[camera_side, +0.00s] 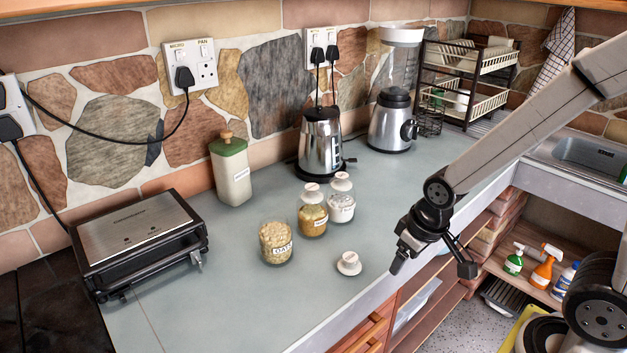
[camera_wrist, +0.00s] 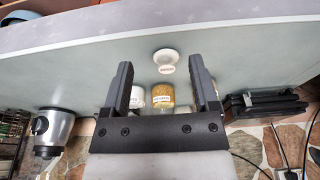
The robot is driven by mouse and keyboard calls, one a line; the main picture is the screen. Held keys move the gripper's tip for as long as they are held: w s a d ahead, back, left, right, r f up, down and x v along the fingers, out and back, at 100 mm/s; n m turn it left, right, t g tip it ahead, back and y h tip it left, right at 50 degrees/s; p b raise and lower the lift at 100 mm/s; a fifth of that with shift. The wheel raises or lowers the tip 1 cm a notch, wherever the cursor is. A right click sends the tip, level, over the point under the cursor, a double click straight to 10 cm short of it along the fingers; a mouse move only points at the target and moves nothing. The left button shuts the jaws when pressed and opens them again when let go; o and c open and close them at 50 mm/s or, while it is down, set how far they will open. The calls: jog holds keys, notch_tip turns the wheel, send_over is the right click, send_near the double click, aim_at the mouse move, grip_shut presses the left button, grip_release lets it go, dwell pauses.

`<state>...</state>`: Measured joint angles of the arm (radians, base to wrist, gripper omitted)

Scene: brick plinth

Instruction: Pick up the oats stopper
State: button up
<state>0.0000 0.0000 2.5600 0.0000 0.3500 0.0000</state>
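The oats stopper (camera_side: 349,263), a small white lid with a knob, lies loose on the grey worktop near its front edge. It also shows in the wrist view (camera_wrist: 166,56), near the line between the fingertips and beyond them. The open glass oats jar (camera_side: 276,243) stands left of it in the side view, filled with flakes; I cannot make it out in the wrist view. My gripper (camera_side: 433,264) is open and empty, to the right of the stopper in the side view and clear of it. Its two dark fingers are spread in the wrist view (camera_wrist: 160,66).
Two stoppered jars, one golden (camera_side: 313,215) and one white (camera_side: 341,203), stand behind the stopper. A kettle (camera_side: 321,142), blender (camera_side: 392,122), green-lidded canister (camera_side: 231,172) and black grill (camera_side: 138,240) stand farther back or left. The worktop around the stopper is clear.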

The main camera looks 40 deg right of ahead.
jog(key=shift+o, duration=1)
notch_tip(320, 180, up, 7)
jog(key=m+g, duration=0.2)
jog(key=m, duration=2.4)
send_over(342, 175)
jog(key=s+a, duration=0.1)
jog(key=shift+r, duration=0.2)
jog(key=shift+w+d+r+m+g, duration=0.25)
jog(key=shift+w+d+m, duration=0.2)
jog(key=shift+m, duration=0.25)
jog(key=shift+f, duration=1.4)
